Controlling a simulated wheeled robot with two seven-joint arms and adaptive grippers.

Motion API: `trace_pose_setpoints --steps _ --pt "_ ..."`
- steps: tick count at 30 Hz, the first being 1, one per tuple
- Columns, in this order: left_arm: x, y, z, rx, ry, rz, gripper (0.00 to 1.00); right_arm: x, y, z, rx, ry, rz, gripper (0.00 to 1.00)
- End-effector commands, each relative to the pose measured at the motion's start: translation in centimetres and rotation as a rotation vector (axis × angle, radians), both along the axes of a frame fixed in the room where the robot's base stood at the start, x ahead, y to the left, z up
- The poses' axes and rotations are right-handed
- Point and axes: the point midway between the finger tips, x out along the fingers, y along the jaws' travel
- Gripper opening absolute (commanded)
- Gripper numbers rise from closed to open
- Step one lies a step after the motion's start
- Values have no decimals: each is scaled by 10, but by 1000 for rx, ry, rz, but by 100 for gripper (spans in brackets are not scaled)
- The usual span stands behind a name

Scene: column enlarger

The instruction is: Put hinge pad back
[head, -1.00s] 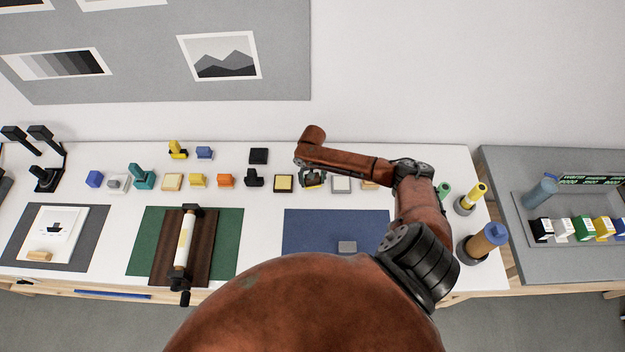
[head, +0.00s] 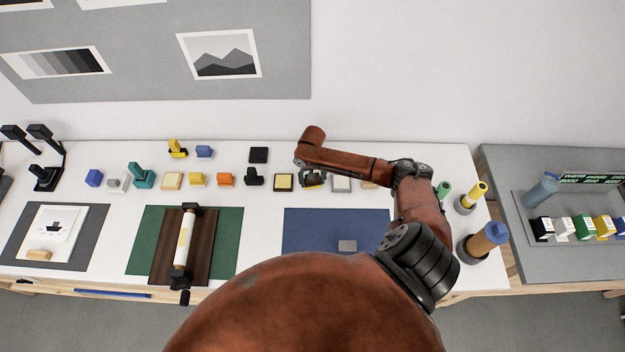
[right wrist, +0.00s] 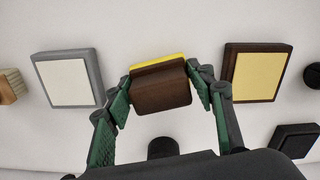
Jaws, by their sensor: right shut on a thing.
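My right gripper (head: 313,180) is over the back row on the white table. In the right wrist view its green-padded fingers (right wrist: 161,86) are shut on a dark brown block with a yellow edge (right wrist: 162,92), which I take to be the hinge pad. The block sits between a brown-framed yellow pad (right wrist: 255,72) and a grey-framed white pad (right wrist: 68,80), apart from both. In the head view my arm and gripper mostly hide it. I cannot tell whether it touches the table. My left gripper is not in view.
The brown-framed yellow pad (head: 283,183) and grey-framed pad (head: 341,185) flank the gripper closely. A black pad (head: 258,155) lies behind, to the left. A blue mat (head: 310,228) with a grey block (head: 347,246) lies in front. Upright rollers (head: 480,240) stand at right.

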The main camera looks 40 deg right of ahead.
Motion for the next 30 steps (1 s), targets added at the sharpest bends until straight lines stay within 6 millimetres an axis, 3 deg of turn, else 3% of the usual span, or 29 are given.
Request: trace_pose_setpoints --steps 11,12,21,30 --pt "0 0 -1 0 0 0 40 0 0 -2 0 0 0 15" --pt "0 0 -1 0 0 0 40 0 0 -2 0 -1 0 51" --pt "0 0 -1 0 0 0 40 0 0 -2 0 0 0 70" --pt "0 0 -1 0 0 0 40 0 0 -2 0 0 0 70"
